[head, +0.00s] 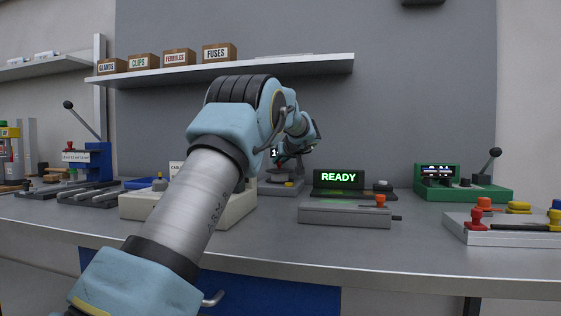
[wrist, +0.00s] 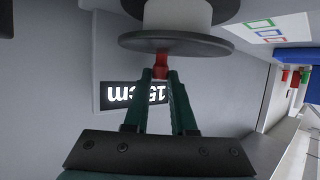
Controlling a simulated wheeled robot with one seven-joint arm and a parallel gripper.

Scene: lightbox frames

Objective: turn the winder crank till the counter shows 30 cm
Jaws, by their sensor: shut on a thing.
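The winder (head: 281,188) stands on the bench behind my arm, partly hidden by it. In the wrist view its white spool (wrist: 178,13) and grey disc (wrist: 205,46) show at the top. My gripper (wrist: 161,78) is shut on the small red crank knob (wrist: 161,62), just in front of the disc's edge. The counter (wrist: 117,96) appears upside down in the wrist view and reads 15 cm, with a finger over part of it. In the head view only a leading 1 of the counter (head: 275,154) shows beside my wrist.
A cream box (head: 135,207) is behind my forearm at left. A green lever device (head: 460,192) and a grey block with coloured knobs (head: 500,235) are at right. A shelf with boxes (head: 220,64) hangs above.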

